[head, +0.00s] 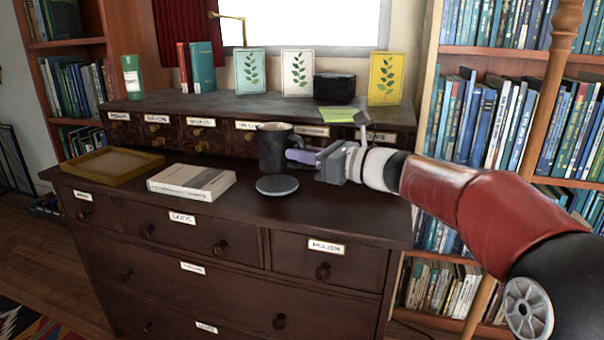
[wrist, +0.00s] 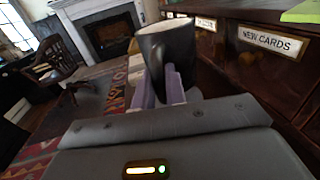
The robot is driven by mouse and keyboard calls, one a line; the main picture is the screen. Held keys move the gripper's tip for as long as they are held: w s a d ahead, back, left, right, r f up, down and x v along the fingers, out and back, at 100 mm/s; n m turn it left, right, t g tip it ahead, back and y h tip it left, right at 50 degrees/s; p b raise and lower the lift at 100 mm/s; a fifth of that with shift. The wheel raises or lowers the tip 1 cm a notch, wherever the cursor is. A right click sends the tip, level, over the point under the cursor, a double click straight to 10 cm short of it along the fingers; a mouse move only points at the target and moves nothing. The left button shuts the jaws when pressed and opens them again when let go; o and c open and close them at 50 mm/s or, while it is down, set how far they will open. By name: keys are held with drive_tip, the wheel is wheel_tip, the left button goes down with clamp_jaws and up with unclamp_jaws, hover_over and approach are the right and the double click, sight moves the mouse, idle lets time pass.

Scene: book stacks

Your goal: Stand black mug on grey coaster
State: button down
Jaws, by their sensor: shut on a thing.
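The black mug (head: 271,148) is upright above the dark cabinet top, just behind the grey coaster. My gripper (head: 296,156) comes from the right and is shut on the mug's right side. The round grey coaster (head: 277,185) lies bare on the cabinet top, in front of the mug and slightly right. I cannot tell whether the mug's base touches the surface.
A white book (head: 191,181) and a wooden tray (head: 112,166) lie left of the coaster. A raised row of small labelled drawers (head: 200,134) stands behind the mug. On it are cards, a black box (head: 334,88) and a green notepad (head: 337,114). The cabinet's front edge is close to the coaster.

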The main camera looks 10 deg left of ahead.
sight(286, 167)
drive_tip(key=shift+f+b, duration=0.3)
drive_tip(key=shift+f, duration=1.4)
drive_tip(key=shift+f, duration=0.1)
drive_tip(key=shift+f, duration=0.15)
drive_tip(key=c, duration=1.4)
unclamp_jaws()
drive_tip(key=shift+c, duration=0.2)
drive_tip(key=shift+r, duration=0.25)
drive_tip(key=v, duration=1.2)
